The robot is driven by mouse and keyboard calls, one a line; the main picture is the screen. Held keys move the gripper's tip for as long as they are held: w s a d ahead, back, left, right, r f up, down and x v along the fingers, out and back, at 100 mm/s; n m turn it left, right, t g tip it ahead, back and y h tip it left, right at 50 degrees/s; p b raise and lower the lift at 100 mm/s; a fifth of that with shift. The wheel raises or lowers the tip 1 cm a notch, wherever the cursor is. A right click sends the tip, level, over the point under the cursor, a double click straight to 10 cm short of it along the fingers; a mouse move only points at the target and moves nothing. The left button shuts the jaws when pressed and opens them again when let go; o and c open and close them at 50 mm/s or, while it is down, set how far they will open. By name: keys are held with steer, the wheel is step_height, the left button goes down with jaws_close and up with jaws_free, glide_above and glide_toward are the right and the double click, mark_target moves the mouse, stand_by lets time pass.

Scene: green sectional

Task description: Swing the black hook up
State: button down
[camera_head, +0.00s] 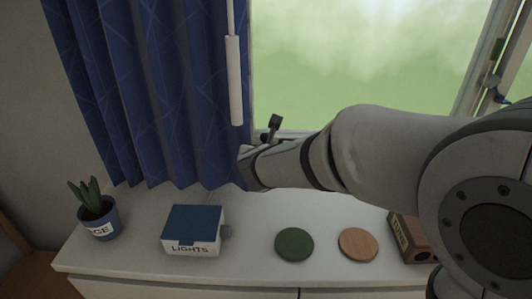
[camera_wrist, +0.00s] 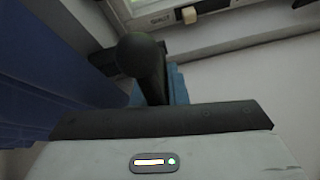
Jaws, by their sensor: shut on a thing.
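A dark stem with a round end, which I take as the black hook (camera_wrist: 141,58), stands just past the front edge of my gripper (camera_wrist: 158,98) in the wrist view. My gripper is shut on it, though the contact itself is mostly hidden by the gripper's dark front edge. In the head view my gripper (camera_head: 246,167) reaches in from the right to the lower right edge of the blue curtain.
The blue curtain (camera_head: 150,90) hangs beside the gripper, with a white wand (camera_head: 234,80) above. Below, a white cabinet top (camera_head: 130,235) holds a potted plant (camera_head: 98,212), a LIGHTS box (camera_head: 192,230), a green disc (camera_head: 294,244), a wooden disc (camera_head: 358,244) and a brown box (camera_head: 404,240).

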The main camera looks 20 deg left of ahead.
steer(key=c, duration=1.7)
jaws_free()
steer(key=shift+c, duration=0.2)
steer(key=shift+s+r, duration=0.15)
steer(key=p+v, duration=0.1)
steer(key=v, duration=0.6)
steer(key=shift+s, duration=0.15)
steer(key=shift+r, duration=0.1)
